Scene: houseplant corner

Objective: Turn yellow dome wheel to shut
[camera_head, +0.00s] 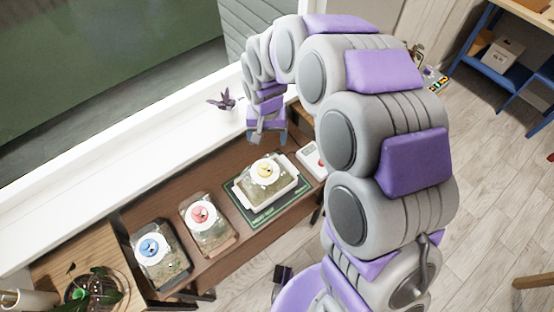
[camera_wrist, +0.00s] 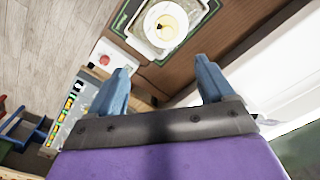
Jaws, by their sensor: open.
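The yellow wheel (camera_head: 265,170) sits on a white disc on top of a clear dome box (camera_head: 268,187), which stands on a dark green mat (camera_head: 237,204) on the brown bench. The yellow wheel (camera_wrist: 165,27) also shows at the top of the wrist view, beyond my fingertips. My gripper (camera_head: 257,137) is above the bench, just behind the yellow dome in the head view. In the wrist view my gripper (camera_wrist: 160,78) is open and empty, its two blue fingers wide apart. It does not touch the wheel.
A dome with a red wheel (camera_head: 199,214) and one with a blue wheel (camera_head: 149,246) stand to the left on the bench. A white box with a red button (camera_wrist: 104,60) is beside the mat. A purple plant (camera_head: 223,99) stands on the white sill.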

